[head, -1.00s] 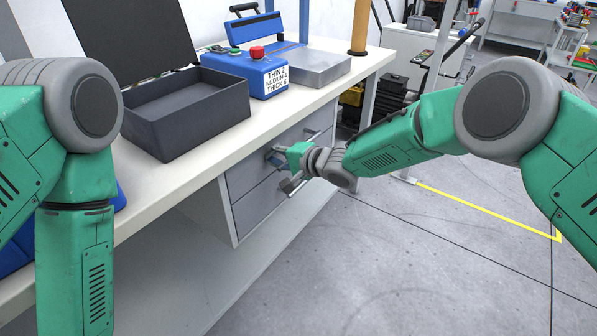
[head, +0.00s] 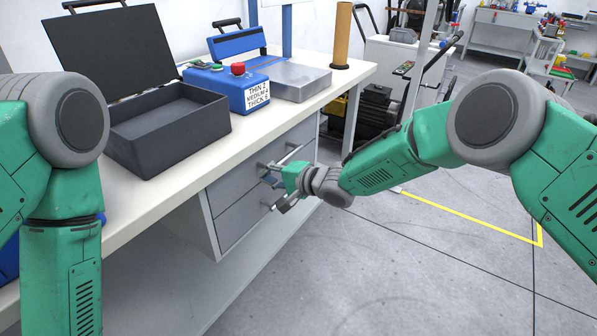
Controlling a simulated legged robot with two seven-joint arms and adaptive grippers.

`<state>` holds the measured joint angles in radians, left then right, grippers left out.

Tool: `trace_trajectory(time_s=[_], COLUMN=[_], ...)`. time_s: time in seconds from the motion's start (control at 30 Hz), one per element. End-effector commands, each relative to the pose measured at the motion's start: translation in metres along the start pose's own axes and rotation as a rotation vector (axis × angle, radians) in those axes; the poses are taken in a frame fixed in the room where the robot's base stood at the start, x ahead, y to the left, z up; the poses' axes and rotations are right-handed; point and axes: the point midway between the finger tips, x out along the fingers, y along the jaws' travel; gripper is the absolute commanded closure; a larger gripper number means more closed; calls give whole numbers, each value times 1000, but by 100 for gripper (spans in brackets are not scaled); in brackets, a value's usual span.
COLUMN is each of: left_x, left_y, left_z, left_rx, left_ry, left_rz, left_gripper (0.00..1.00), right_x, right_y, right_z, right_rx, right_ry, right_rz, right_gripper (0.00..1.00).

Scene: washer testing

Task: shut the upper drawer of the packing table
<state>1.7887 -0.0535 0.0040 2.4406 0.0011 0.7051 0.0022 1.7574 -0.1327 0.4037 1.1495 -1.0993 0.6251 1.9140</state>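The packing table (head: 165,178) runs diagonally from the lower left to the upper middle, with a grey drawer unit under its top. The upper drawer (head: 234,184) has a grey front that looks about flush with the unit; a small gap cannot be ruled out. The lower drawer (head: 240,218) is below it and looks shut. My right gripper (head: 276,187) is at the drawer fronts, by the handles, and hides part of them. I cannot tell whether its fingers touch or hold a handle. My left arm hangs at the left, with its gripper out of view.
On the table are an open dark box (head: 168,135), a blue control box (head: 228,88) with a red button, a grey metal block (head: 295,80) and a brown tube (head: 342,35). The floor (head: 400,270) in front of the drawers is clear. A trolley stands behind the table.

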Motion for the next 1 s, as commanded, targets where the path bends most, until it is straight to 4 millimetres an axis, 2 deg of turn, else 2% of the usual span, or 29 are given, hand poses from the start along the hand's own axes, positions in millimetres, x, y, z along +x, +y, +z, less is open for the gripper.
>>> trace_trajectory(time_s=[0.03, 0.3, 0.5, 0.73, 0.77, 0.87, 0.97, 1.0], left_x=[-8, -25, -31, -32, -33, -36, -42, -45], left_y=[0, 0, 0, 0, 0, 0, 0, 0], left_z=[0, -2, -2, -2, -2, -2, -2, -3], left_rx=[1, 2, 0, 1, 1, 2, 2, 2], left_ry=[0, 1, 0, 0, 0, 0, 1, 1], left_rz=[1, 1, 0, 0, 1, 1, 1, 1], left_gripper=[0, 0, 0, 0, 0, 0, 0, 0], right_x=[-14, -58, -85, -102, -105, -119, -147, -164], right_y=[-4, -5, -4, 6, 11, 44, 95, 117], right_z=[-3, 5, 4, 1, 3, 18, 44, 55], right_rx=[4, -7, -7, -5, -8, -46, -116, -151], right_ry=[3, 5, 5, 5, 7, 20, 33, 35], right_rz=[0, 19, 15, 14, 25, 102, 242, 309], right_gripper=[100, 100, 100, 100, 100, 100, 100, 100])
